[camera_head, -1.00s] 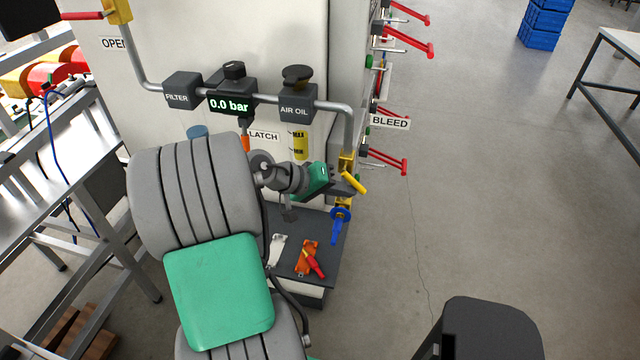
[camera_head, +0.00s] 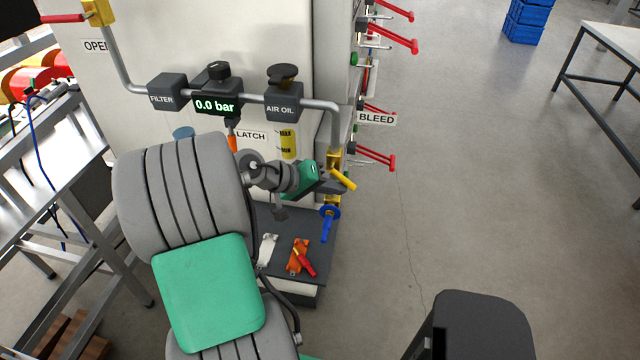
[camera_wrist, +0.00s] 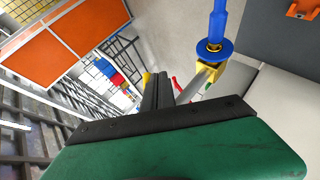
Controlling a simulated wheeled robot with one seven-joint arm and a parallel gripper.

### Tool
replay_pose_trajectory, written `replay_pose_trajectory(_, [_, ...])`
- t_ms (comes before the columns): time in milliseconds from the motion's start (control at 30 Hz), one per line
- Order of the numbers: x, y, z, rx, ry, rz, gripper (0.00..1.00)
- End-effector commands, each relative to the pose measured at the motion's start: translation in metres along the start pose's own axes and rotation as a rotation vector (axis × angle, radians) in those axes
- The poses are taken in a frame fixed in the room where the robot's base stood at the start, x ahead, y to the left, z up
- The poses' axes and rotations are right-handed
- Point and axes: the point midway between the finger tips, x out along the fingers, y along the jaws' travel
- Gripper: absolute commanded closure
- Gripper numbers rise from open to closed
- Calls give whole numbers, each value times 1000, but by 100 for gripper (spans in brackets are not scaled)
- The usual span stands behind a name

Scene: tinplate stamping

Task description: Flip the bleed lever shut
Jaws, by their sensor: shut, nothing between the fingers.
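The yellow bleed lever (camera_head: 343,179) sits on a yellow valve at the lower end of the grey pipe, beside the BLEED label (camera_head: 377,118). It slants down to the right, away from the pipe line. My gripper (camera_head: 339,187) is just at or below the lever, its dark fingers together and empty; contact cannot be told. In the wrist view my shut fingers (camera_wrist: 158,88) point away, with a small yellow tip, probably the lever (camera_wrist: 147,77), beside them at the left. The yellow valve body (camera_wrist: 208,72) is to their right, with a blue fitting (camera_wrist: 222,28).
The blue fitting (camera_head: 328,222) hangs below the valve. A dark shelf (camera_head: 290,225) below carries an orange-red tag piece (camera_head: 301,258). Several red levers (camera_head: 377,158) stick out from the cabinet's right side.

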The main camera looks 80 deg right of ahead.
Motion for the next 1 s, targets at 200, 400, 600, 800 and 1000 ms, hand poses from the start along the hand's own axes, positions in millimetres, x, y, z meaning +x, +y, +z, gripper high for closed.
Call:
replay_pose_trajectory(200, [0, 0, 0, 0, 0, 0, 100])
replay_pose_trajectory(400, [-2, 3, -2, 0, 0, 0, 100])
replay_pose_trajectory(600, [-8, 12, -6, 1, 1, 0, 100])
replay_pose_trajectory(800, [-9, 13, -6, 1, 2, 0, 100])
replay_pose_trajectory(1000, [-9, 12, -6, 1, 2, 0, 100])
